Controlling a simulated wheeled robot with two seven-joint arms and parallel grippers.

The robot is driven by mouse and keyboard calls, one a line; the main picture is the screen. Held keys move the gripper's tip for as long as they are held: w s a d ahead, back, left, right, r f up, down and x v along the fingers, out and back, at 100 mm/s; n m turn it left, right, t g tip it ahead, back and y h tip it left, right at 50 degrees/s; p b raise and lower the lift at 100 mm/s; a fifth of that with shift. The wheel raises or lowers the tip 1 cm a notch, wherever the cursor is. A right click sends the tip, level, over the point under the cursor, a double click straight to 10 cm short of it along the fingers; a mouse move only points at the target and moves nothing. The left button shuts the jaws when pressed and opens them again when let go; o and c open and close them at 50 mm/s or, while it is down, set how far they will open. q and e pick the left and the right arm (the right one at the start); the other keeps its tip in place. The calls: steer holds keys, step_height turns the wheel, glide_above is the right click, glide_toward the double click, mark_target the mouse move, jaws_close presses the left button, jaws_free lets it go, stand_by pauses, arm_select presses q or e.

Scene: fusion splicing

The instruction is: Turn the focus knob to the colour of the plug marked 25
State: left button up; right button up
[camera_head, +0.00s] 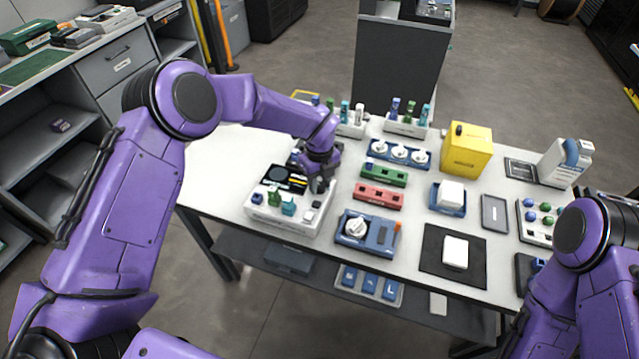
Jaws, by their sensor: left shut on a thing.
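A white device (268,216) stands at the left front of the table. Upright in its front part are a blue plug (257,198), a green plug (273,198) and a teal plug (289,208). Their markings are too small to read. My left gripper (319,187) points down at the device's back right corner. It is shut on a small part there, apparently the focus knob, mostly hidden by the fingers. The knob's colour setting cannot be made out. My right arm comes in at the lower right; its gripper is out of view.
A blue unit with a white knob (355,228) stands close to the right of the device. Behind are a red block (378,196), a green block (384,175), a three-knob blue strip (400,154) and racks of coloured pieces (406,127). A yellow box (467,150) stands further right.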

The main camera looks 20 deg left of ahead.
arm_select(q)
steer(key=shift+f+m+b, duration=0.15)
steer(key=shift+m+b, duration=0.3)
steer(key=shift+m, duration=0.35)
steer(key=m+b, duration=0.1)
steer(key=m, duration=0.1)
steer(key=shift+m, duration=0.4)
steer(key=m, duration=0.2)
steer(key=shift+m, duration=0.3)
steer(key=shift+r+m, duration=0.2)
steer(key=shift+m, duration=1.2)
steer(key=o, duration=1)
steer(key=shift+o, duration=0.2)
